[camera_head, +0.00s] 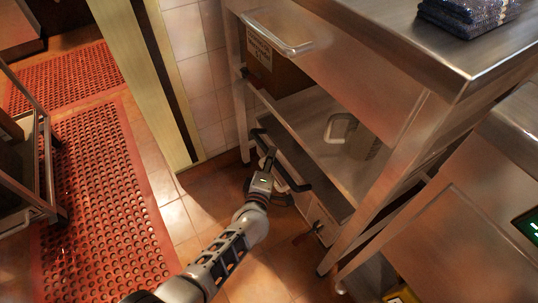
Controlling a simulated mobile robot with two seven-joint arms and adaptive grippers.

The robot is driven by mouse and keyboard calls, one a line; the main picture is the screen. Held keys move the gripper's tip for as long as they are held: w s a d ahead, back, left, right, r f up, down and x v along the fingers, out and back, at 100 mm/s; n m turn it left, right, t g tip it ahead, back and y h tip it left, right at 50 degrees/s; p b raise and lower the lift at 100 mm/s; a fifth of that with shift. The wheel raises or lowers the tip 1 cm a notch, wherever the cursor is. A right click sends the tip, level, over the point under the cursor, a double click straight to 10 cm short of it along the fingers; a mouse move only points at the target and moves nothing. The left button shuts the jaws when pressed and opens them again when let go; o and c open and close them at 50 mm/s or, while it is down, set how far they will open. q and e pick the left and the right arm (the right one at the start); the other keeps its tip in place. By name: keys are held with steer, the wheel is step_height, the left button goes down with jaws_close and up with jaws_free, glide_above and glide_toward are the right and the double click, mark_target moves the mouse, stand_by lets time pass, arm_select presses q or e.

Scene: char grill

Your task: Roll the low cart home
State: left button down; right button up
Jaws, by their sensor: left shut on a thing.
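My left gripper (271,166) reaches in from the bottom and is shut on the cart at this bar; the exact grip is small and hard to see. My right gripper is not in view.
The steel table (390,55) with a lower shelf holds a cardboard box (270,68). A wall post (150,70) stands left of the cart. Red perforated mats (100,200) cover the left floor, with a metal rack (30,165) at the left edge. Tiled floor lies between.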

arm_select(q)
steer(key=shift+s+d+f, duration=0.25)
steer(key=shift+s+d, duration=0.15)
steer(key=shift+d, duration=0.25)
steer(key=c, duration=2.2)
jaws_free()
steer(key=shift+o, duration=1.2)
steer(key=shift+w+a+r, duration=0.1)
steer(key=shift+w+r, duration=0.05)
steer(key=shift+a, duration=0.1)
